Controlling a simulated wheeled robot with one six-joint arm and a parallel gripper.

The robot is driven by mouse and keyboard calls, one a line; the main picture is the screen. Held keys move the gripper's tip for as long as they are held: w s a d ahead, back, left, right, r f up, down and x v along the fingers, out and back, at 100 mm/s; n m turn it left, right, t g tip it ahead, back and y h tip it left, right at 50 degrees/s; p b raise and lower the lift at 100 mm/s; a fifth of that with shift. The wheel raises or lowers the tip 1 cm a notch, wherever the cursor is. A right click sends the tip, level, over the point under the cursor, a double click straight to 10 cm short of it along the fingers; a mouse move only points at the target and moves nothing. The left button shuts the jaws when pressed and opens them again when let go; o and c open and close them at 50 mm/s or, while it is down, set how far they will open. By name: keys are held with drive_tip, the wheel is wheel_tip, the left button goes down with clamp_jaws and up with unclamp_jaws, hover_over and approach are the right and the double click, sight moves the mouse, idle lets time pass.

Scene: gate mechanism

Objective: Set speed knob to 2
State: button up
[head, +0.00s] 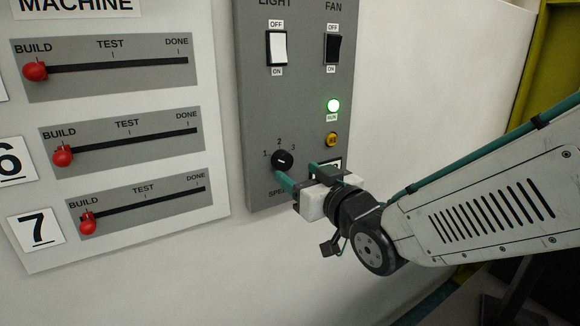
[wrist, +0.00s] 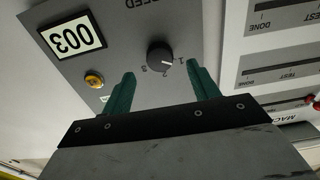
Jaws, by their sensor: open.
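The black speed knob (head: 283,159) sits low on the grey panel, with the numbers 1, 2 and 3 around its top. It also shows upside down in the wrist view (wrist: 160,55), with a small white mark on its face. I cannot tell for certain which number the mark points at. My gripper (head: 297,171) is open and empty just in front of the panel, below and right of the knob. In the wrist view its two green fingertips (wrist: 162,74) are spread, with the knob beyond them and roughly between them, apart from both.
A display reading 003 (wrist: 72,36) is beside the knob. Above are an amber button (head: 331,139), a lit green run lamp (head: 333,106), and the light (head: 278,48) and fan (head: 333,48) switches. A white board (head: 120,95) with red-handled sliders is at left.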

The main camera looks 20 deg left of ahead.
sight(284, 164)
drive_tip(key=x, duration=0.5)
drive_tip(key=c, duration=1)
drive_tip(key=shift+o, duration=0.2)
drive_tip(key=shift+m, duration=0.4)
drive_tip(key=m, duration=0.5)
drive_tip(key=shift+m, duration=0.3)
drive_tip(key=m, duration=0.5)
drive_tip(key=shift+m, duration=0.4)
